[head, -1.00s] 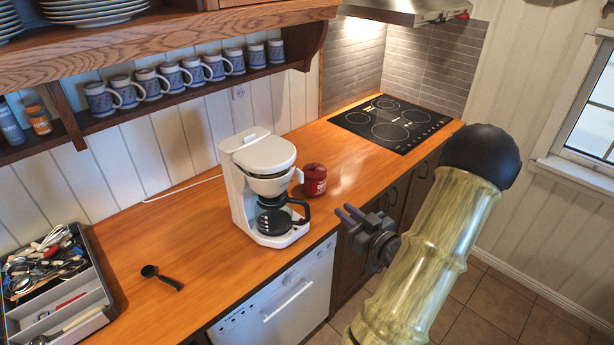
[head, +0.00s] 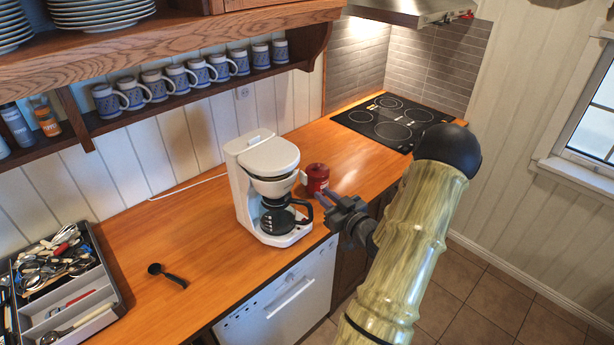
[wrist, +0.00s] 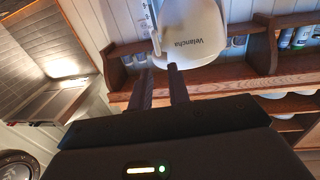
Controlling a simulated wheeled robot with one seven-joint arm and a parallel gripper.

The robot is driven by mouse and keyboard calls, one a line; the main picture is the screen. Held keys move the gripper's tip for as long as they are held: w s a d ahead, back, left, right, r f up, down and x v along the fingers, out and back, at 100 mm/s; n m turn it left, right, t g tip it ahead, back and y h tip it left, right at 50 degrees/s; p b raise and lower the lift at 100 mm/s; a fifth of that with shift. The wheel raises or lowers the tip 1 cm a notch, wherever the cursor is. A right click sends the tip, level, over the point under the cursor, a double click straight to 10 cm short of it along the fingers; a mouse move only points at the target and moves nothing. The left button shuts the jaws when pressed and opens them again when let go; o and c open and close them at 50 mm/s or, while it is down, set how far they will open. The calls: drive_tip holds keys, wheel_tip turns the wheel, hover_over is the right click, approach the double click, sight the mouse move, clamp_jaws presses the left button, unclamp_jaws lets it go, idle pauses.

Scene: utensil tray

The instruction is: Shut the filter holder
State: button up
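A white coffee maker (head: 250,197) stands on the wooden counter with a black-handled carafe (head: 277,218) on its base. Its white filter holder (head: 275,187) shows under the lid, above the carafe. A dark gap shows between the holder and the lid; how far the holder is swung out is hard to tell. My gripper (head: 328,198) is to the right of the coffee maker, apart from it, with its two fingers spread and nothing between them. In the wrist view, the gripper (wrist: 161,78) points at the white coffee maker body (wrist: 192,38) marked "Velancha".
A red canister (head: 317,178) stands behind the coffee maker's right side, close to my gripper. A black scoop (head: 166,275) lies on the counter. A utensil tray (head: 107,290) is at the left. A cooktop (head: 392,121) is at the back right.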

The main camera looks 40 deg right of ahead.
sight(306, 178)
drive_tip(key=w+p, duration=0.1)
drive_tip(key=w, duration=0.1)
drive_tip(key=w+p, duration=0.1)
drive_tip(key=w, duration=0.2)
drive_tip(key=w+d+p, duration=0.1)
drive_tip(key=w, duration=0.2)
drive_tip(key=shift+w, duration=0.25)
clamp_jaws()
